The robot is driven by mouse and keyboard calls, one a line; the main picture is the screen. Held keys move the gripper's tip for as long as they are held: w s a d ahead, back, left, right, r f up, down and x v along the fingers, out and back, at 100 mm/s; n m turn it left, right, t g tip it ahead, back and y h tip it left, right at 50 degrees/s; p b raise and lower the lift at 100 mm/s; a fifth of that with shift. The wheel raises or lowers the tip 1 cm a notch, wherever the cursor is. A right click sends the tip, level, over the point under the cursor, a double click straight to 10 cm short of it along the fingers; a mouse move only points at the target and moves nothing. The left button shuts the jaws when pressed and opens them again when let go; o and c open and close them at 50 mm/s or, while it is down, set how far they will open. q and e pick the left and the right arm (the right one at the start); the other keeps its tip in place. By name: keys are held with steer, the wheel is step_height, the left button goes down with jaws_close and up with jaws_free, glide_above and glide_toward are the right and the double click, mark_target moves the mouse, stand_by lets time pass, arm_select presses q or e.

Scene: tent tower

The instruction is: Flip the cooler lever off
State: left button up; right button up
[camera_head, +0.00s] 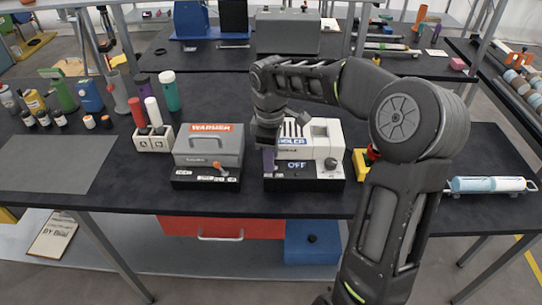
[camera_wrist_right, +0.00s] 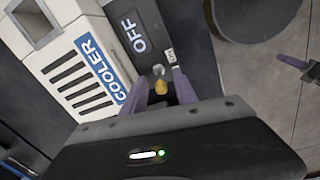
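The cooler is a white box with dark vents and a blue label, on a black base; it stands on the table (camera_head: 470,213) in the head view (camera_head: 327,138) and shows in the right wrist view (camera_wrist_right: 35,45). Its display reads OFF (camera_head: 297,165). My right gripper (camera_head: 268,160) points down at the cooler's front left. In the right wrist view its two purple-grey fingers (camera_wrist_right: 160,92) stand apart, on either side of the yellow-orange tip of the cooler lever (camera_wrist_right: 160,86). I cannot tell whether they touch it. The gripper hides the lever in the head view. My left gripper is out of view.
A grey warmer (camera_head: 209,143) with an orange lever stands just left of the cooler. A yellow object (camera_head: 360,164) sits to its right. Bottles and a white socket block (camera_head: 152,139) stand at the left. A grey mat (camera_head: 58,163) lies bare at the far left.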

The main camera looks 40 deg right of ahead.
steer(key=shift+f, duration=0.25)
jaws_close()
stand_by(0.4)
